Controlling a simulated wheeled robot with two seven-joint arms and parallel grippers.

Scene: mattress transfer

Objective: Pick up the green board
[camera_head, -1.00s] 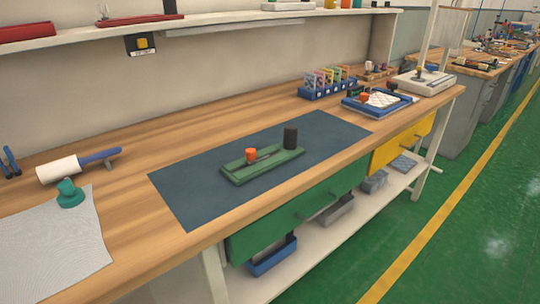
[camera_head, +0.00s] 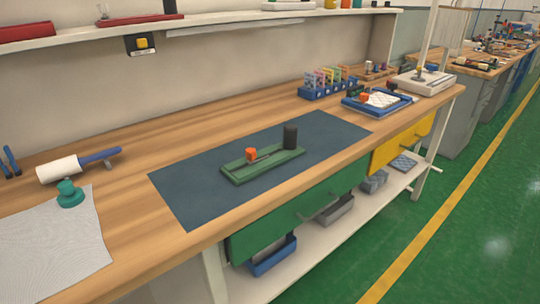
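The green board (camera_head: 240,172) is a long, narrow tray-like piece lying flat on a dark blue mat (camera_head: 190,192) on the wooden workbench. An orange cylinder (camera_head: 251,155) stands on its left part. A taller black cylinder (camera_head: 290,137) stands at its far right end. A thin grey strip lies along the board between them.
A white roller with a blue handle (camera_head: 98,156) and a teal knobbed tool (camera_head: 69,194) on a light sheet (camera_head: 60,245) lie at left. A blue rack (camera_head: 325,90) and a blue tray (camera_head: 377,108) stand at back right. A shelf (camera_head: 230,24) runs above.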

